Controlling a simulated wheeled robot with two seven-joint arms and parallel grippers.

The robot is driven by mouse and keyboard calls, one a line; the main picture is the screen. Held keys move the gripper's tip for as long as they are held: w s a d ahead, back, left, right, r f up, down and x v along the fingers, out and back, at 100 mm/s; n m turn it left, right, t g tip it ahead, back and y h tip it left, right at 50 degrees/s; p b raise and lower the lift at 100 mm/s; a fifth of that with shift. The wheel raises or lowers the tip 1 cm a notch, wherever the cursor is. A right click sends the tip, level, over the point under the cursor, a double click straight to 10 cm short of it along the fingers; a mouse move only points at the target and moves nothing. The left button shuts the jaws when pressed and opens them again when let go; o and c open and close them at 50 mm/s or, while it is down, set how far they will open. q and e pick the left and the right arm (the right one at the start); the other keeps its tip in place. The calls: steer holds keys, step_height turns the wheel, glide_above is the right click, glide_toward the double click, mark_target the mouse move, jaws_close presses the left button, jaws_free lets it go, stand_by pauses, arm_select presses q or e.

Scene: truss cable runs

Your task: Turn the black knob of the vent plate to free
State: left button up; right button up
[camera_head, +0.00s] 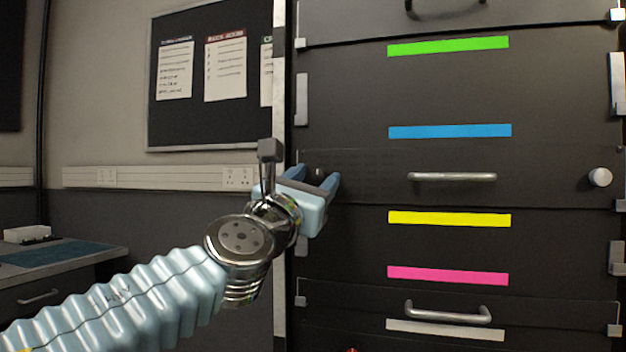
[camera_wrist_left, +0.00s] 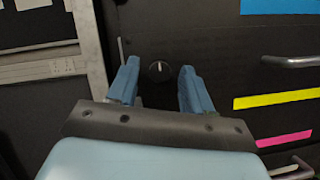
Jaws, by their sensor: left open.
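The black knob (camera_wrist_left: 159,72) is round with a white pointer line that stands about upright in the left wrist view. It sits on the dark vent plate (camera_head: 365,165), which has faint slots, on the left part of the dark cabinet front. My left gripper (camera_wrist_left: 160,76) is open, with one blue finger on each side of the knob and a gap on both sides. In the head view the left gripper (camera_head: 316,177) points at the panel, and the knob shows only as a small dark spot between its fingers. My right gripper is not in view.
A metal bar handle (camera_head: 452,177) and a pale round knob (camera_head: 600,177) are on the same panel to the right. Green, blue, yellow and pink strips mark the panels. A white wall trunking (camera_head: 160,177) and a desk (camera_head: 60,255) are at the left.

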arm_select(q)
jaws_close()
